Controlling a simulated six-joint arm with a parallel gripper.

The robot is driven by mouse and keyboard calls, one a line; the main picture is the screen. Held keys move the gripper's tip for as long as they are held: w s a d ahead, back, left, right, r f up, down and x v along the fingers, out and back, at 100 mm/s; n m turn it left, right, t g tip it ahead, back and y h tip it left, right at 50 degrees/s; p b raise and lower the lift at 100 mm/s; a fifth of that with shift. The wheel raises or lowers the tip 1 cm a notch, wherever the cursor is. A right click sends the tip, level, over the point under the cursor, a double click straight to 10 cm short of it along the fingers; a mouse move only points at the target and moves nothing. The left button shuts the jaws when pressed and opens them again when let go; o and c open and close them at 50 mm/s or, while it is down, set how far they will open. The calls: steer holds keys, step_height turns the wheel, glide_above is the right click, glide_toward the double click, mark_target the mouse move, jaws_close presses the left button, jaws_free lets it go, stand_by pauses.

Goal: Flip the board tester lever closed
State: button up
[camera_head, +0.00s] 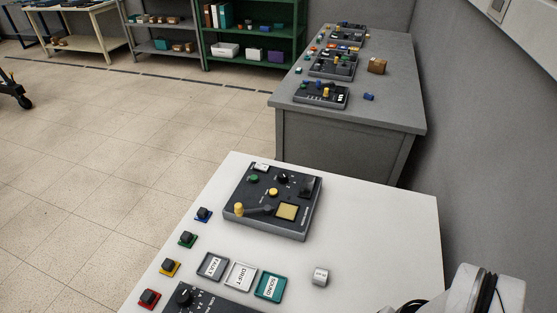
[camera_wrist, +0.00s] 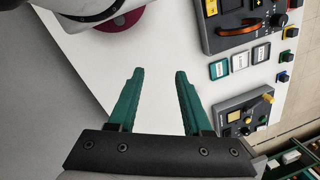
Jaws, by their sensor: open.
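A dark box (camera_head: 290,225) with a yellow-knobbed lever, likely the board tester, sits at the far end of the white table. Its lever (camera_head: 255,210) lies low along the front left of the top, its yellow knob at the left end. The box also has a yellow square, round green and yellow buttons and a black dial. In the wrist view, the box (camera_wrist: 232,117) is at the lower right, with the lever's yellow knob (camera_wrist: 268,98) up. My gripper (camera_wrist: 160,72) is open and empty over the white table, left of the box. The fingers are not visible in the head view.
A second dark panel (camera_head: 205,302) with a dial is at the near edge. Three labelled trays, FAULT, DRIFT (camera_head: 240,275) and SOUND, lie between the boxes. Several coloured blocks (camera_head: 187,239) line the left edge. The table's right side is mostly clear.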

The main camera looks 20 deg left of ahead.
steer(key=w+a+n, duration=0.1)
steer(key=w, duration=0.2)
steer(key=w+a+n, duration=0.2)
steer(key=w, duration=0.2)
steer(key=w+a+n+t, duration=0.1)
steer(key=w+a, duration=0.1)
steer(key=w, duration=0.1)
steer(key=shift+w+a+r+n, duration=0.15)
steer(key=shift+w+n, duration=0.1)
steer(key=shift+n, duration=0.15)
steer(key=c, duration=0.5)
steer(key=w+a+n, duration=0.1)
steer(key=w+a, duration=0.2)
steer(key=w+a+f+n, duration=0.1)
steer(key=w+a, duration=0.1)
steer(key=shift+w+a+n+t, duration=0.2)
steer(key=shift+n+t, duration=0.1)
steer(key=shift+t, duration=0.1)
jaws_close()
steer(key=w+a+f+n, duration=0.2)
steer(key=w+a+n, duration=0.1)
steer(key=a, duration=0.5)
steer(key=w+a+f+n+t+y, duration=0.1)
steer(key=w+a+f+n, duration=0.2)
steer(key=a, duration=0.5)
steer(key=shift+w, duration=0.4)
steer(key=shift+a+f, duration=0.1)
steer(key=w+a+f, duration=0.5)
steer(key=f, duration=0.4)
steer(key=shift+w, duration=0.3)
